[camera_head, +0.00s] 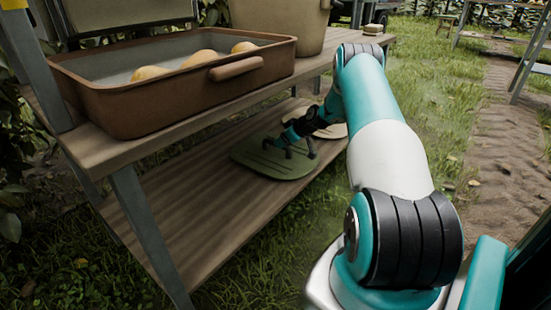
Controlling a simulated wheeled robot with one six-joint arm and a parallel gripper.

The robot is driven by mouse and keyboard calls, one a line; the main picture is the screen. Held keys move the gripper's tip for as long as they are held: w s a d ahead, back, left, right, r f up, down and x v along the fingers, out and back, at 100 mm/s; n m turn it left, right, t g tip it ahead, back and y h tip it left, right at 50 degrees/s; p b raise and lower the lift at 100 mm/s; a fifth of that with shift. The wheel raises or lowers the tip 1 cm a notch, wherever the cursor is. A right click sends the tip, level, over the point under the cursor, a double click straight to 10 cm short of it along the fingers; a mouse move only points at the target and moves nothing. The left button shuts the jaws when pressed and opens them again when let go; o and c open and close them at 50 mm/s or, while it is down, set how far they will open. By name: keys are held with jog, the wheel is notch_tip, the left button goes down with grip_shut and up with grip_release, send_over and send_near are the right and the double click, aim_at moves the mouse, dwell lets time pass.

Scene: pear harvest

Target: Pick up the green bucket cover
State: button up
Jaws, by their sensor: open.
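The green bucket cover (262,161) lies flat on the lower wooden shelf of the bench. It is a thin, rounded green plate, with a raised part near its middle that is partly hidden by my gripper. My gripper (293,152) is over the right part of the cover, with its fingers pointing down at it. The fingers are apart. I cannot tell whether they touch the cover.
A pale round cover (331,131) lies just behind on the same lower shelf (185,205). The upper shelf (150,142) holds a brown tray (150,108) with several pears and a beige bucket (283,20). Grass lies to the right.

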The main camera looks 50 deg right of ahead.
jog(key=b+x, duration=0.2)
jog(key=x, duration=0.2)
jog(key=shift+a+f+b, duration=0.1)
jog(key=shift+a+b, duration=0.05)
jog(key=shift+b, duration=0.25)
jog(key=shift+w, duration=0.25)
grip_shut()
